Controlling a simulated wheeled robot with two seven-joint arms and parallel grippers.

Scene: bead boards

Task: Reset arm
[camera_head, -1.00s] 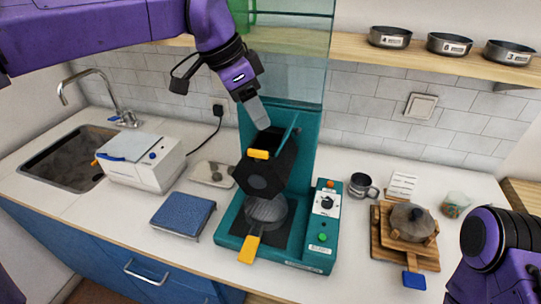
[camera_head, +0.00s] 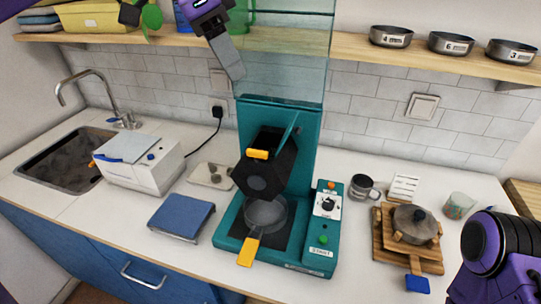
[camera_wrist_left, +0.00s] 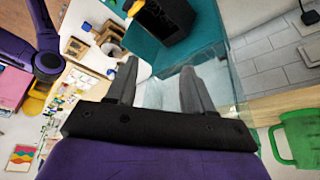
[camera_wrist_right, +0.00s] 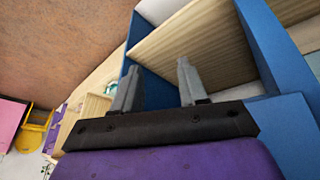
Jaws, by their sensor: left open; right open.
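My left gripper (camera_head: 226,58) is raised in front of the shelf, above the teal machine (camera_head: 325,262), with nothing between its fingers. In the left wrist view its two fingers (camera_wrist_left: 160,78) stand apart, with the teal panel beyond them. My right arm shows at the lower right of the head view, but its fingers are out of that picture. In the right wrist view the right gripper (camera_wrist_right: 159,75) is open and empty, facing a blue cabinet frame (camera_wrist_right: 262,40) with a wooden board (camera_wrist_right: 190,45).
The machine holds a black hexagonal drum (camera_head: 262,183) above a round pan (camera_head: 265,214) with a yellow handle. A white box (camera_head: 140,165) and blue pad (camera_head: 180,218) stand left. A lidded pot (camera_head: 414,224) and mug (camera_head: 362,187) stand right. The shelf (camera_head: 375,50) carries small pans.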

